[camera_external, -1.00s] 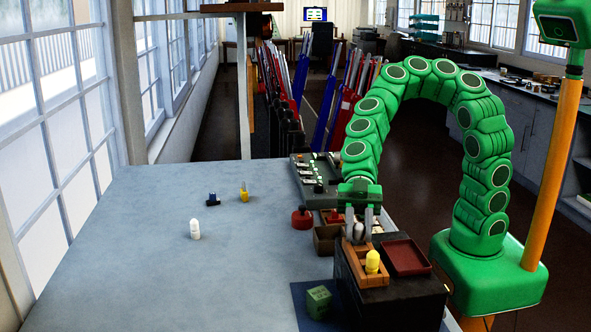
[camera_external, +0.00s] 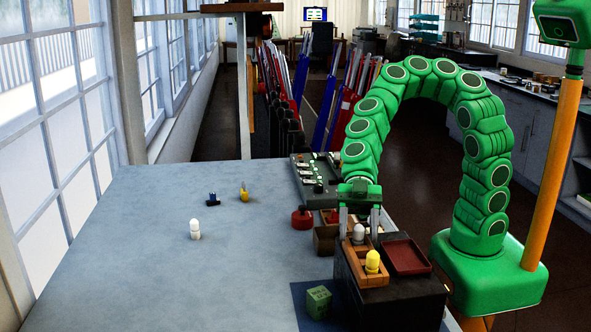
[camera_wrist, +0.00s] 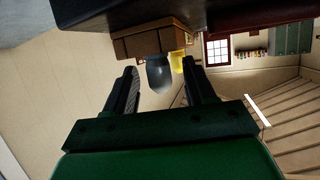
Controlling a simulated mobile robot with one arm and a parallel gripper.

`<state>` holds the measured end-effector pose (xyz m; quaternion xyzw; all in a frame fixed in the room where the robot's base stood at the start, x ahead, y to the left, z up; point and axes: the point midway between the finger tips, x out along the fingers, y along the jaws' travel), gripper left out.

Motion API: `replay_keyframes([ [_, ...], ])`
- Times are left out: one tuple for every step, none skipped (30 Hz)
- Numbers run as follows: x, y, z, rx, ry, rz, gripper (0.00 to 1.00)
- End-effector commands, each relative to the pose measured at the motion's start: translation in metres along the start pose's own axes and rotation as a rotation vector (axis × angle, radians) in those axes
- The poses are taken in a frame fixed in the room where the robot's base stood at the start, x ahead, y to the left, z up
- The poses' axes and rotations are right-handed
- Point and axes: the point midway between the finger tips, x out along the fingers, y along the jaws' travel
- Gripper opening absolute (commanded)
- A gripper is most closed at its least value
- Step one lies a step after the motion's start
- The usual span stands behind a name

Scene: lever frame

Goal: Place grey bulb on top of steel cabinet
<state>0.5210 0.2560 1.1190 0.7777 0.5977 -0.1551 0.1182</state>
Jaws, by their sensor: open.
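The grey bulb (camera_external: 358,234) stands upright in the far part of a wooden tray (camera_external: 376,282) on top of the dark steel cabinet (camera_external: 405,303). My gripper (camera_external: 359,220) is above it, pointing down, with its fingers spread on either side and a gap to the bulb. In the wrist view the grey bulb (camera_wrist: 159,74) shows between the open fingers (camera_wrist: 160,70), with the wooden tray (camera_wrist: 150,44) beyond it. The lower end of the bulb is hidden by the tray wall.
A yellow bulb (camera_external: 372,261) stands in the near part of the tray. A red tray (camera_external: 406,258) lies to its right on the cabinet. A green cube (camera_external: 319,301) and a red object (camera_external: 302,218) are nearby. A white bulb (camera_external: 195,230) stands on the open table.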

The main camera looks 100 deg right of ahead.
Motion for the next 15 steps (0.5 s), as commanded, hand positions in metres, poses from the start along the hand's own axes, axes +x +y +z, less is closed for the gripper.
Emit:
replay_keyframes([
  [-0.007, 0.002, 0.0, -0.001, 0.001, 0.006, 0.55],
  [-0.011, 0.002, 0.0, -0.001, 0.001, 0.006, 0.55],
  [-0.015, 0.002, 0.0, -0.001, 0.0, 0.006, 0.55],
  [-0.019, 0.002, 0.0, -0.001, 0.0, 0.007, 0.55],
  [-0.023, 0.002, -0.001, -0.002, 0.001, 0.007, 0.55],
  [-0.03, 0.002, -0.003, -0.002, 0.001, 0.005, 0.55],
  [-0.035, 0.002, -0.004, -0.002, 0.001, 0.005, 0.55],
  [-0.04, 0.003, -0.005, -0.002, 0.001, 0.005, 0.55],
  [-0.046, 0.003, -0.006, -0.002, 0.001, 0.006, 0.55],
  [-0.05, 0.004, -0.007, -0.001, 0.0, 0.007, 0.55],
  [-0.053, 0.004, -0.007, -0.002, 0.0, 0.008, 0.55],
  [-0.057, 0.004, -0.007, -0.001, 0.0, 0.007, 0.55],
  [-0.06, 0.003, -0.008, -0.001, 0.001, 0.006, 0.55],
  [-0.062, 0.003, -0.008, -0.001, 0.001, 0.004, 0.55],
  [-0.065, 0.003, -0.008, -0.001, 0.001, 0.003, 0.55],
])
